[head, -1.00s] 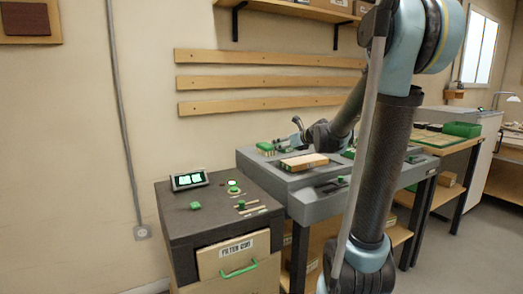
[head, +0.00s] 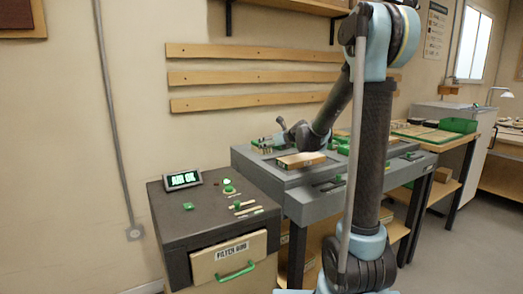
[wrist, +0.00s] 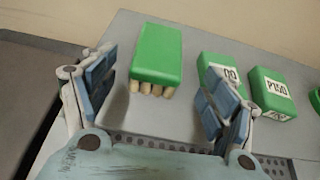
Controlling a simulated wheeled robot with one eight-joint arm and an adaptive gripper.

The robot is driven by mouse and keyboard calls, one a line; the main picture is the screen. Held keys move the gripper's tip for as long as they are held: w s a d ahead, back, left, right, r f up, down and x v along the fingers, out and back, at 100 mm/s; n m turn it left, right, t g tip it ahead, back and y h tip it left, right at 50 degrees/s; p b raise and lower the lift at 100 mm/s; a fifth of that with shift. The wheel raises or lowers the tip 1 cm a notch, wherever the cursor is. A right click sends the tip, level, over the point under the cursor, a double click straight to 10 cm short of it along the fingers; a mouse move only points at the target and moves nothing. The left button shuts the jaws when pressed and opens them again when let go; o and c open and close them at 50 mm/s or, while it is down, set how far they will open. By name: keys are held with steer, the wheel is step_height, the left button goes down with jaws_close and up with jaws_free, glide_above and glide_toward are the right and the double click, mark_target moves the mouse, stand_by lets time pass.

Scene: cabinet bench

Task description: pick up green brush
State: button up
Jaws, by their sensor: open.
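The green brush (wrist: 157,52) is a green block with a row of tan bristles on its near side. In the wrist view it lies on the grey bench top, beyond and between my spread fingers. My gripper (wrist: 160,78) is open and empty, with one blue-padded finger to the left of the brush and the other to its right. In the head view my gripper (head: 283,130) is low over the back left of the grey bench (head: 300,180). The brush is small and hard to make out there.
Two green blocks with white labels, one reading P150 (wrist: 270,92), lie right of the brush; my right finger partly covers the nearer one. A wooden block (head: 300,160) lies nearer on the bench. A dark cabinet (head: 165,215) with a lit display (head: 182,179) stands left.

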steer(key=shift+x, duration=4.35)
steer(key=shift+a+r, duration=0.1)
steer(key=shift+r, duration=0.05)
steer(key=c, duration=1.2)
